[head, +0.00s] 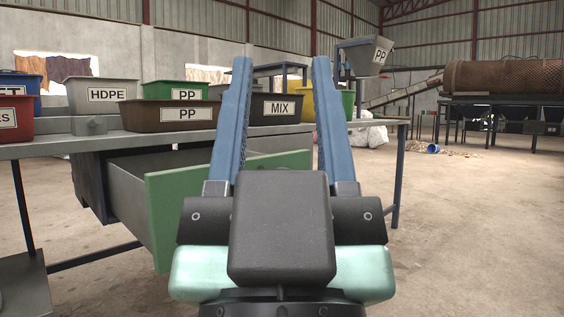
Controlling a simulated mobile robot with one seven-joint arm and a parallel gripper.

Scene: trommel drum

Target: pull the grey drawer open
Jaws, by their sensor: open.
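No handle shows on the part of the front that I can see. The fingers and wrist hide part of the drawer front. I cannot tell whether a finger touches it.
On the bench stand bins labelled HDPE (103,96), PP (168,115) and MIX (277,107), with others. A bench leg (399,175) stands right of my gripper. A rusty trommel drum (505,77) stands far back.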

